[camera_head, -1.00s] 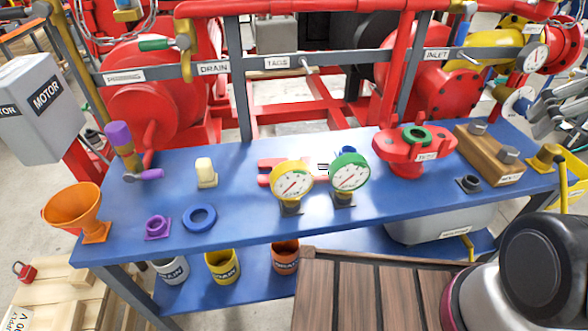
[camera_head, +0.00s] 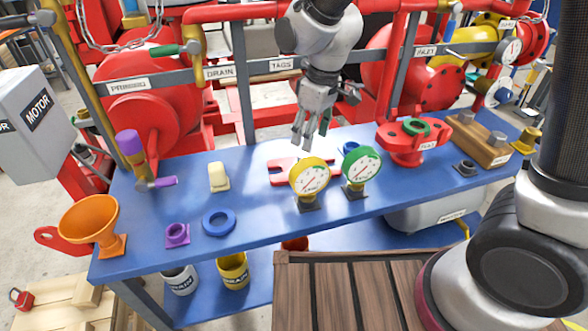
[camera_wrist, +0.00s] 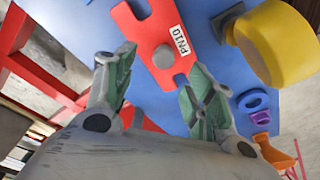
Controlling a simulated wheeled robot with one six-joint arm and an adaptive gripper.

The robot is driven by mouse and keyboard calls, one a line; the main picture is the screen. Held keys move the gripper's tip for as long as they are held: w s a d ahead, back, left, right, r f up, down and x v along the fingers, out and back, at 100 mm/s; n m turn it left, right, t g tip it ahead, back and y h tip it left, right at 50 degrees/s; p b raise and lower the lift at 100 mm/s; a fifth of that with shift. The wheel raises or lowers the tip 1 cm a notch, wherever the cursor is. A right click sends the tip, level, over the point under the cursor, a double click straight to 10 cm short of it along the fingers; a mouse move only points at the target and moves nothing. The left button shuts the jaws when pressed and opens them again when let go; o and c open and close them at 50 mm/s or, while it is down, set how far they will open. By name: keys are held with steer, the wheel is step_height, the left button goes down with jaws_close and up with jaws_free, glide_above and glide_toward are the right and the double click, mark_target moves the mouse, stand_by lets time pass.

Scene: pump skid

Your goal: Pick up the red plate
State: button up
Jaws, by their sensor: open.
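The red plate (camera_head: 287,170) lies flat on the blue table (camera_head: 255,253), behind the yellow gauge. It has slotted ends. In the wrist view the red plate (camera_wrist: 150,35) shows a "PN10" label and a round grey knob near its middle. My gripper (camera_head: 306,139) is open and empty, above and just behind the plate, pointing down. In the wrist view the open fingers of my gripper (camera_wrist: 160,78) straddle the plate's near end in the picture, with one finger on each side. I see no contact. The gauge hides part of the plate in the head view.
The yellow gauge (camera_head: 309,178) and green gauge (camera_head: 361,166) stand right in front of the plate. A cream block (camera_head: 218,177), blue ring (camera_head: 219,222) and orange funnel (camera_head: 88,219) are to the left. A red flanged fitting (camera_head: 404,142) is to the right. Red pipework rises behind the table.

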mark_target(304, 155)
steer(key=f, duration=0.2)
steer(key=a+f, duration=0.1)
steer(key=f, duration=0.5)
steer(key=shift+w+a, duration=0.1)
steer(key=shift+a, duration=0.1)
steer(key=shift+r, duration=0.1)
jaws_close()
